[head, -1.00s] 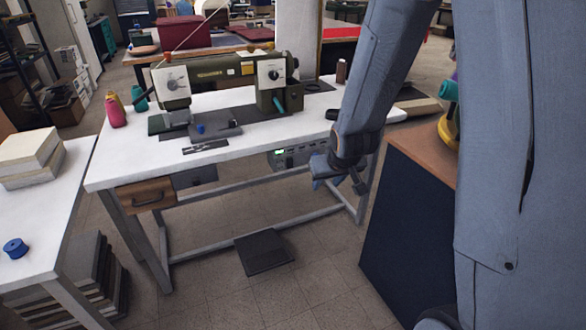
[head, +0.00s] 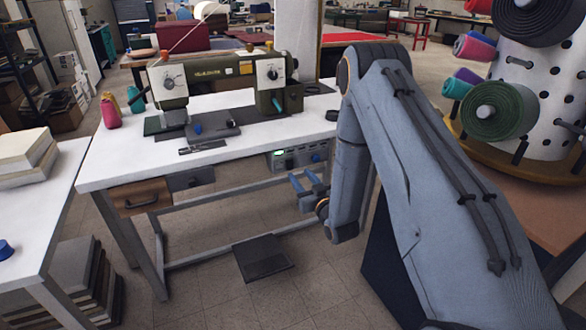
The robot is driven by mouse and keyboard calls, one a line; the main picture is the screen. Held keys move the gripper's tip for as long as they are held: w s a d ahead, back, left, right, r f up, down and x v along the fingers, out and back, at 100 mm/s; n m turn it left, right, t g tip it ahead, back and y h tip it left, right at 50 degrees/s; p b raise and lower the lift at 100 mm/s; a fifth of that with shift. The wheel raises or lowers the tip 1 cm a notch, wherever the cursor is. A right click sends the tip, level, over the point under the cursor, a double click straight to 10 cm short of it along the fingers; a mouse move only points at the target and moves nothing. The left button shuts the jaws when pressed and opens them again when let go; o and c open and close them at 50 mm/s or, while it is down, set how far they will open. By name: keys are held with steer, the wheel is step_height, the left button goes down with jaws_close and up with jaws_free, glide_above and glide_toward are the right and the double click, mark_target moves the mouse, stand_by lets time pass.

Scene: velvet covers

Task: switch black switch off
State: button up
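A control box (head: 298,157) hangs under the right part of the white sewing table. It has a small lit green display and small controls on its front. A black switch cannot be made out at this size. My gripper (head: 303,180) is just below and in front of the box, its two blue-grey fingers spread apart with a gap between them and nothing held. It appears apart from the box, though the exact depth is hard to tell. My arm comes in from the lower right and hides the table's right end.
A sewing machine (head: 225,85) stands on the white table (head: 120,160). A wooden drawer (head: 140,196) hangs at its left front. A black pedal (head: 262,257) lies on the floor below. Open floor lies in front.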

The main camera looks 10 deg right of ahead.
mark_target(290, 162)
steer(key=x, duration=0.7)
steer(key=shift+w, duration=0.1)
